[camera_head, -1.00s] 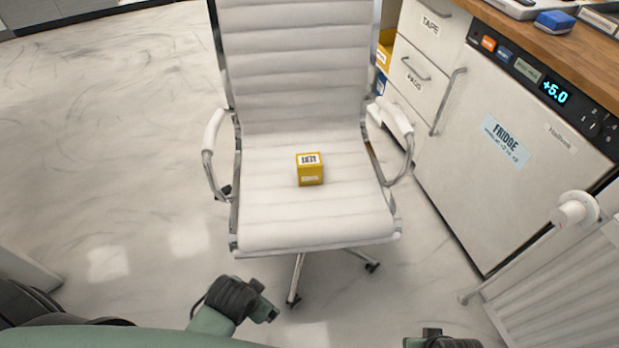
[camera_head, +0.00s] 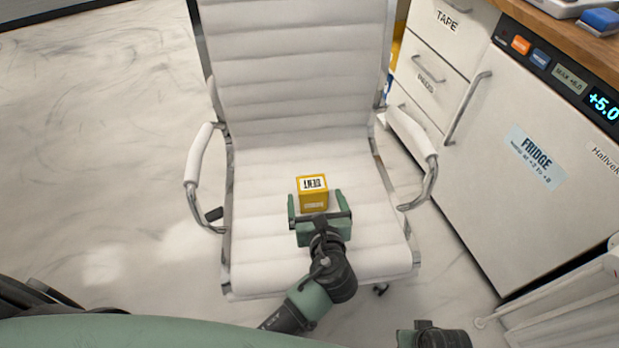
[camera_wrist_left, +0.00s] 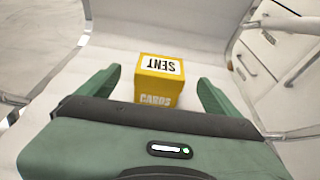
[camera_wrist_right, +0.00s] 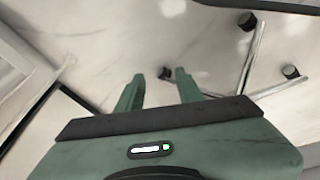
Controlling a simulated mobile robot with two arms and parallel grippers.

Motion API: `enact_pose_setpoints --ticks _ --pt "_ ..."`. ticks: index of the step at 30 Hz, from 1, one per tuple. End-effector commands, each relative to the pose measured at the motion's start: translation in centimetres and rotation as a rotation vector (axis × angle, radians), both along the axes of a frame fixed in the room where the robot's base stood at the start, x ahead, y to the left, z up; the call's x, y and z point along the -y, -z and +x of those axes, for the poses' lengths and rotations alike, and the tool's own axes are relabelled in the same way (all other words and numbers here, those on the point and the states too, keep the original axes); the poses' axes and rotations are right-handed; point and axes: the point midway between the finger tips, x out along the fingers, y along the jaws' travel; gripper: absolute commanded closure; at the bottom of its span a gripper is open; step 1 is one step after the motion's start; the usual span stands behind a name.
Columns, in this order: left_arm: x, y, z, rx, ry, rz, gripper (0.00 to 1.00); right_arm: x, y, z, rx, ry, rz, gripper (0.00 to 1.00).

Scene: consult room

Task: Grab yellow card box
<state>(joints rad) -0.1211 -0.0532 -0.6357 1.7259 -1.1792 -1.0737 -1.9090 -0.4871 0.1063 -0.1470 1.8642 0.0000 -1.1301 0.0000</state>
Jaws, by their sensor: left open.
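The yellow card box (camera_head: 313,192) sits on the white chair's seat (camera_head: 270,250). In the left wrist view the box (camera_wrist_left: 158,82) has a white top label reading "SENT" and "CARDS" on its front. My left gripper (camera_head: 319,203) is open, with one finger on each side of the box's near part. In the left wrist view the fingers (camera_wrist_left: 160,85) stand apart from the box with gaps on both sides. My right gripper shows in the right wrist view (camera_wrist_right: 157,85), open and empty above the floor near the chair's legs.
The chair's armrests (camera_head: 201,155) and (camera_head: 413,133) rise on both sides of the seat, and its backrest (camera_head: 295,65) stands behind the box. A fridge (camera_head: 530,165) and drawers (camera_head: 430,70) are at the right. The floor at the left is clear.

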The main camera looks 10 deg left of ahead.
Motion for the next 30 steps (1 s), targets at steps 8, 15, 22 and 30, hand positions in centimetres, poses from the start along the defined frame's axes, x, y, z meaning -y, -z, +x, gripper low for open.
enact_pose_setpoints --ticks 8,15,22,30 --pt "-0.8 1.1 2.2 0.000 0.001 0.005 0.06 0.0 -2.3 0.5 0.015 0.002 0.000 0.64" --pt "-1.6 2.5 4.4 0.001 0.000 0.003 0.06 0.1 -6.1 0.7 0.038 0.007 0.001 0.64" --pt "-2.2 3.1 6.1 0.001 0.000 0.001 0.06 0.2 -8.6 0.4 0.047 0.008 0.002 0.64" --pt "-2.3 3.1 6.2 0.000 0.000 0.001 0.12 0.2 -8.8 0.3 0.046 0.008 0.001 0.64"
